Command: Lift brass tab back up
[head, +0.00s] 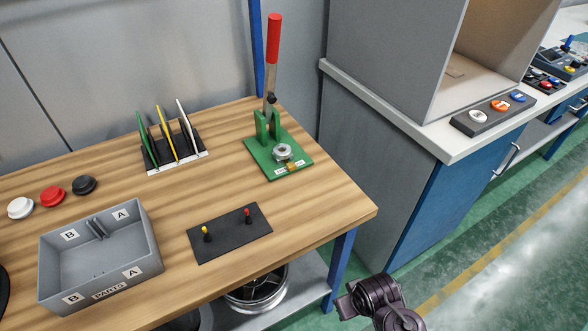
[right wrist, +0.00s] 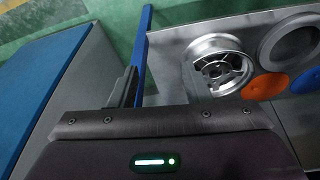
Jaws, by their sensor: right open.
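A small brass-coloured tab (head: 292,167) shows at the front of the green press base (head: 275,155), beside a round metal part (head: 283,152). It is too small to tell whether it lies flat or stands tilted. The press's red-handled lever (head: 272,60) points up. My right gripper (right wrist: 125,87) is open in the right wrist view, with only a dark finger showing above the wrist housing and nothing seen held. In the head view a dark part of my right arm is at the bottom, off the table's front right corner and well away from the tab. My left gripper is out of view.
The wooden table (head: 330,205) also holds a grey parts box (head: 100,285), a black mat (head: 225,250) with two pegs and a rack (head: 175,158) of coloured plates. A wheel rim (right wrist: 217,66) sits on the shelf below. A cabinet (head: 400,200) stands right.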

